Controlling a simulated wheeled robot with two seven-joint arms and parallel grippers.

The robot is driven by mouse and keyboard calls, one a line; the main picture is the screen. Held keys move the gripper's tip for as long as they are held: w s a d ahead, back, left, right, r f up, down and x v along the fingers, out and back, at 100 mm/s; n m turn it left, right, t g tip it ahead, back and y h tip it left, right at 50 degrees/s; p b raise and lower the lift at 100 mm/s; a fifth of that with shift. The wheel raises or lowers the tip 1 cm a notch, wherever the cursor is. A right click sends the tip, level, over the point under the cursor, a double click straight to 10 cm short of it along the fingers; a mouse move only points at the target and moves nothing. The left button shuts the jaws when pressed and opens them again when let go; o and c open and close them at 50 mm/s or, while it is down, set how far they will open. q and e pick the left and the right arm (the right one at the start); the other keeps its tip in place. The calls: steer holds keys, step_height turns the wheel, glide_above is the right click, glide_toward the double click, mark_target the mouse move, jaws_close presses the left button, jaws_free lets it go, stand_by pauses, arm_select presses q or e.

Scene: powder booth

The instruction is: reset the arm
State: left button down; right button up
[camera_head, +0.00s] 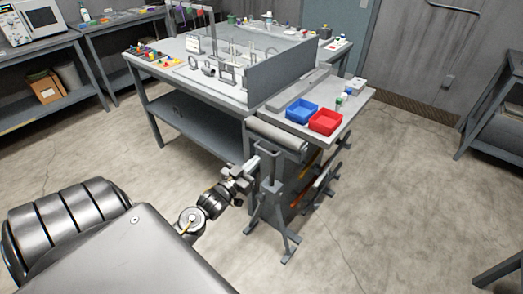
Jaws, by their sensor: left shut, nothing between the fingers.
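My left gripper (248,168) is in the head view, at the end of my left arm (205,205), which reaches up from the lower left. The gripper is shut and holds nothing. It appears close to a grey roller stand (271,170) in front of the table; I cannot tell whether they touch. My right gripper is not in view.
A large grey table (180,75) carries white fixtures and small colored parts. A blue bin (302,111) and a red bin (325,122) sit on its near right end. A shelf (40,60) with a microwave-like device (30,20) stands left.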

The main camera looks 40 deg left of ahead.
arm_select(q)
steer(key=shift+s, duration=0.55)
steer(key=shift+f, duration=0.1)
steer(key=s+d+f+g, duration=0.1)
steer(key=s+f+g, duration=0.25)
steer(key=f, duration=0.85)
steer(key=s+d+f+g, duration=0.1)
steer(key=s+f+g, duration=0.3)
steer(key=f, duration=0.8)
steer(key=s+d+f+g, duration=0.1)
steer(key=s+f+g, duration=0.35)
steer(key=f, duration=0.75)
steer(key=s+d+f+m+g, duration=0.1)
steer(key=s+f, duration=0.4)
steer(key=s, duration=0.5)
steer(key=s+d+f+g, duration=0.3)
steer(key=s+d+f, duration=0.2)
steer(key=s, duration=0.5)
steer(key=s+d+f+m+g, duration=0.1)
steer(key=s+d+f, duration=0.4)
steer(key=s, duration=0.5)
steer(key=shift+s+f+m+g, duration=0.2)
steer(key=shift+f+m+g, duration=0.1)
steer(key=shift+f+g, duration=0.3)
steer(key=shift+w+r, duration=0.1)
